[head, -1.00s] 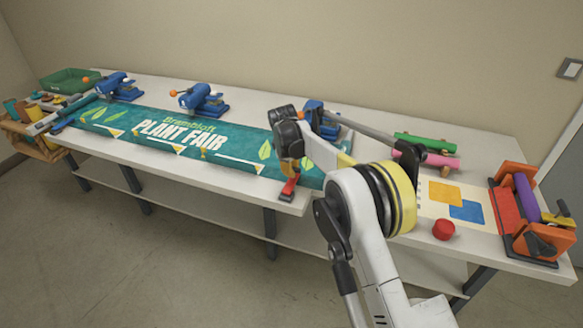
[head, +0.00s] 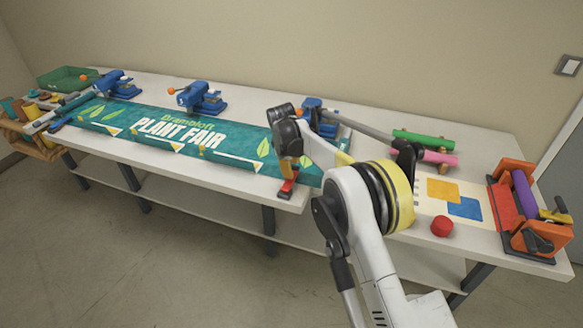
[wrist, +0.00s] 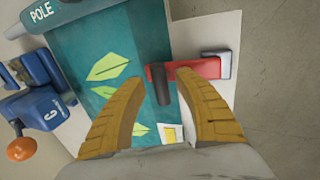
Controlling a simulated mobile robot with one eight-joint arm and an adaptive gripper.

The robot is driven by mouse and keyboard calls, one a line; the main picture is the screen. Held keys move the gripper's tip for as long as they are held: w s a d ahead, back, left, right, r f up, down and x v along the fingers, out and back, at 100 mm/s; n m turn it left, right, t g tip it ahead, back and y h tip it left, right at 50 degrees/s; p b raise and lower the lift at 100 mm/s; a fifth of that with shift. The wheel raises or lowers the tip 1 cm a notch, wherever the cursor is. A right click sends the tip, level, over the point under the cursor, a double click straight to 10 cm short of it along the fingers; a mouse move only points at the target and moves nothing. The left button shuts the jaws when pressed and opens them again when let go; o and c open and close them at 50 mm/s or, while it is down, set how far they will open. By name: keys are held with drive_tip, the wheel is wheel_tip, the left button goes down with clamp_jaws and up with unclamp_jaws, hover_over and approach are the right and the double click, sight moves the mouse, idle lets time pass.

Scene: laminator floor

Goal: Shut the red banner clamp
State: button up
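The red banner clamp (head: 288,188) sits at the front edge of the table, at the right part of the green PLANT FAIR banner (head: 185,131). In the wrist view the red clamp (wrist: 200,68) lies across the banner's edge, with a dark handle (wrist: 160,88) at its banner end. My gripper (wrist: 161,80) is open, its two tan fingers on either side of the dark handle. I see no clear contact. In the head view my gripper is over the clamp and hides its upper part. I cannot tell how far the clamp is open.
Blue clamps stand along the banner's back edge, one at the middle (head: 201,98) and one at the left (head: 117,84). A red round knob (head: 441,226) and an orange roller stand (head: 537,238) are at the right. Green and pink rolls (head: 425,139) lie behind my arm.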

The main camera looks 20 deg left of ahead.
sight(289, 182)
drive_tip(key=v, duration=1.2)
drive_tip(key=shift+d, duration=0.1)
drive_tip(key=s+d+r+m+t, duration=0.1)
drive_tip(key=s+d+r+m, duration=0.3)
drive_tip(key=s+d+r, duration=0.55)
drive_tip(key=s+d+r+m, duration=0.2)
drive_tip(key=d+r+m, duration=0.3)
drive_tip(key=d, duration=1)
drive_tip(key=s+d+m+t, duration=0.1)
drive_tip(key=s+d+m, duration=0.2)
drive_tip(key=s+d, duration=0.7)
drive_tip(key=s+d+f+m, duration=0.2)
drive_tip(key=s+d+f, duration=0.1)
drive_tip(key=s, duration=0.4)
drive_tip(key=s+d+f+m+t+b, duration=0.1)
drive_tip(key=s+d+f+m, duration=0.2)
drive_tip(key=s, duration=0.5)
drive_tip(key=shift+f+t, duration=0.3)
drive_tip(key=shift+f, duration=0.2)
